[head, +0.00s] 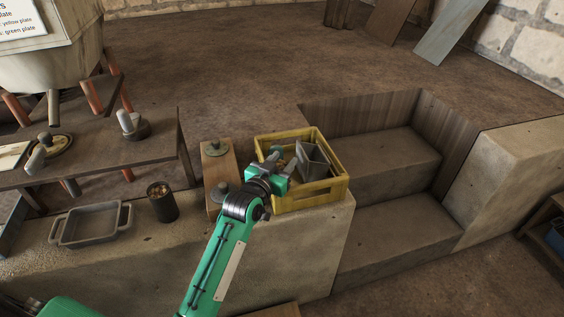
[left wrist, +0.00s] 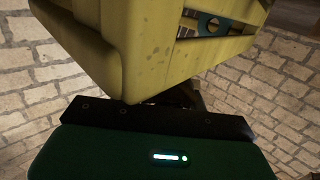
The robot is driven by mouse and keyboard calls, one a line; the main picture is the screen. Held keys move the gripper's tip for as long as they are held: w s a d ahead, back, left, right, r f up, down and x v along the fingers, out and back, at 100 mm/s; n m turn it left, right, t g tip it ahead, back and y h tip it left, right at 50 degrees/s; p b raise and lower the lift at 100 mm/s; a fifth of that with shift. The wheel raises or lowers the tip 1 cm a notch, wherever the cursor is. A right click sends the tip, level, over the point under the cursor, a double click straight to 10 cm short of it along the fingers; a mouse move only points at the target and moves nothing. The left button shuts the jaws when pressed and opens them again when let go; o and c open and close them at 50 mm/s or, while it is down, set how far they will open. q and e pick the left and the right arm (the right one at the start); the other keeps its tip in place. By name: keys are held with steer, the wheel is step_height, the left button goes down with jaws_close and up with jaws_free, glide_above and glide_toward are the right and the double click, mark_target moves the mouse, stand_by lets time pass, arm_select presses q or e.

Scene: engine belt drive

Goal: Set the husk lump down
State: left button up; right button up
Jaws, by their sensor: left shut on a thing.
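My left gripper (head: 276,170) reaches into the left side of the yellow crate (head: 322,190), at about rim height. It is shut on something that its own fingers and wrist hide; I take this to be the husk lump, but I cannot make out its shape. In the left wrist view the yellow crate (left wrist: 150,50) fills the top, very close to the hand. The dark fingers (left wrist: 180,96) show only in part beneath it, and their tips are hidden. A grey angular metal piece (head: 312,162) stands in the crate, right of the gripper. My right gripper is in neither view.
The crate stands on a stone ledge (head: 300,240), beside a wooden board with knobs (head: 216,165). A dark cup (head: 162,202) and a grey tray (head: 92,225) stand to the left. Stone steps (head: 395,220) drop away at right. A wooden table (head: 100,150) is behind left.

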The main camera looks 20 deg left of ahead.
arm_select(q)
steer(key=shift+f, duration=0.35)
steer(key=o, duration=1)
steer(key=shift+r, duration=0.1)
steer(key=shift+r, duration=0.3)
steer(key=s, duration=0.4)
steer(key=s+a, duration=0.1)
steer(key=s, duration=0.3)
steer(key=s+a, duration=0.1)
steer(key=s, duration=0.2)
steer(key=shift+s+r, duration=0.25)
steer(key=shift+s, duration=0.15)
